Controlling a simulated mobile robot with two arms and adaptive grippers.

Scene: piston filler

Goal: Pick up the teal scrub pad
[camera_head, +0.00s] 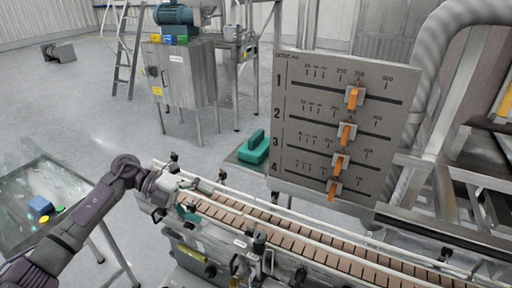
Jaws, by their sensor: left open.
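A teal block with a raised grip, which looks like the scrub pad (254,150), rests on a small grey surface just left of the slanted dosing panel. My left gripper (183,205) reaches in from the left and is open over the near-left end of the conveyor. It is apart from the teal block, to its left and nearer to me. A small teal patch shows at the fingertips; I cannot tell whether it is a separate thing or part of the gripper. My right gripper is not in view.
The conveyor (290,236) with brown slats and side rails runs to the lower right. The dosing panel (318,112) with orange pointers stands behind it. A steel cabinet (185,78) stands behind.

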